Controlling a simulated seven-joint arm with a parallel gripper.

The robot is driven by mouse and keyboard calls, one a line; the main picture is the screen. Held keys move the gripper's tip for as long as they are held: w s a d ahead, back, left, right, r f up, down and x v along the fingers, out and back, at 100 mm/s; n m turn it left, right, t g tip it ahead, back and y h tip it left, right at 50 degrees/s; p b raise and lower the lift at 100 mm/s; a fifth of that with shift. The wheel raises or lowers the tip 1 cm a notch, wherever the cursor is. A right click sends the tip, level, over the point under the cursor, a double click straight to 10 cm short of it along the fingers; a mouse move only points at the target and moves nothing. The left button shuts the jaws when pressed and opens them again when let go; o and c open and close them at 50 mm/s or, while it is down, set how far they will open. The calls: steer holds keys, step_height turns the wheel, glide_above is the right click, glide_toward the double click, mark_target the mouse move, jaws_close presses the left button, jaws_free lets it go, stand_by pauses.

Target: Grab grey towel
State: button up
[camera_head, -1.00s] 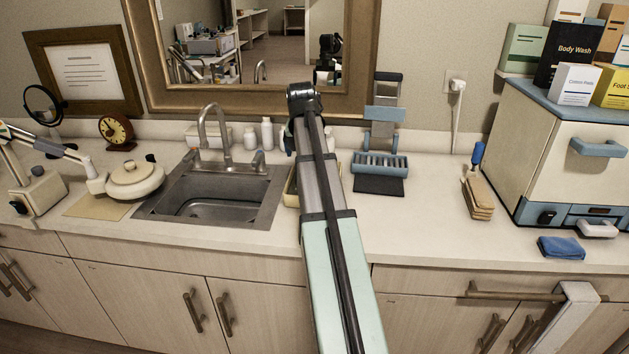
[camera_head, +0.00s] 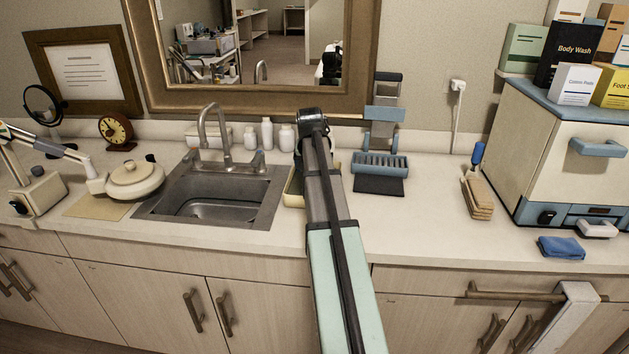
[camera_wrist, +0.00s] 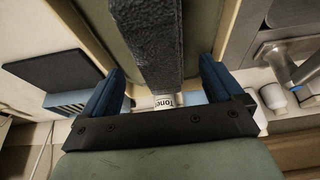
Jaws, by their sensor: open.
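A dark grey fuzzy towel (camera_wrist: 150,38), long and narrow, shows in the wrist view. It extends from the top edge into the space between the two blue fingers of my gripper (camera_wrist: 161,68). The fingers are open, one on each side of the towel, with gaps visible on both sides. The towel lies over a pale-rimmed tray with a green floor (camera_wrist: 198,30).
The sink (camera_head: 212,195) and its faucet (camera_head: 216,130) are left of the tray. A black mat (camera_head: 379,185) and blue rack (camera_head: 380,164) are on its right. White bottles (camera_head: 267,133) stand behind. A blue cloth (camera_head: 562,247) lies at the far right.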

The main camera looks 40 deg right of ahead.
steer(key=shift+x, duration=2.55)
steer(key=shift+a, duration=0.1)
steer(key=c, duration=1.1)
